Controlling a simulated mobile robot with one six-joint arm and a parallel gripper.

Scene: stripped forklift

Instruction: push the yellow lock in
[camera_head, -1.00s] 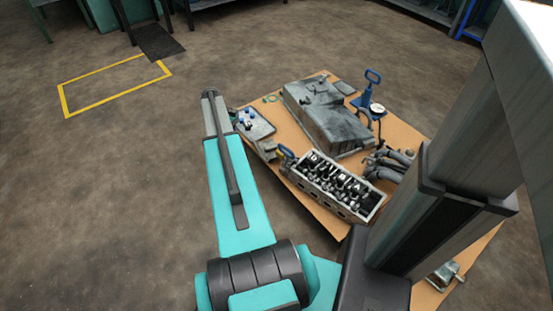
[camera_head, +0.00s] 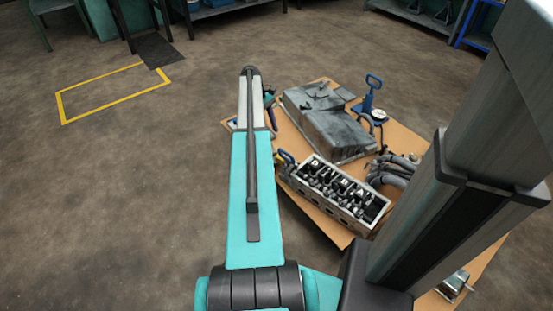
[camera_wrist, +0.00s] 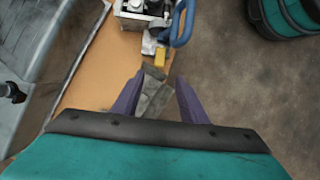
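In the wrist view, a small yellow block (camera_wrist: 160,57), which looks like the yellow lock, sits at the top centre beside a curved blue handle (camera_wrist: 182,24). My gripper (camera_wrist: 157,82) has two purple fingers spread apart below the yellow block in the picture. A grey metal piece (camera_wrist: 154,94) shows between the fingers; I cannot tell whether they touch it. The yellow block lies beyond the fingertips, apart from them.
A brown board (camera_head: 309,207) on the floor carries a large grey casing (camera_head: 328,122), an engine head (camera_head: 332,190), grey pipes (camera_head: 391,172) and a blue-handled tool (camera_head: 369,98). Open floor lies to the left, with a yellow-outlined rectangle (camera_head: 110,98).

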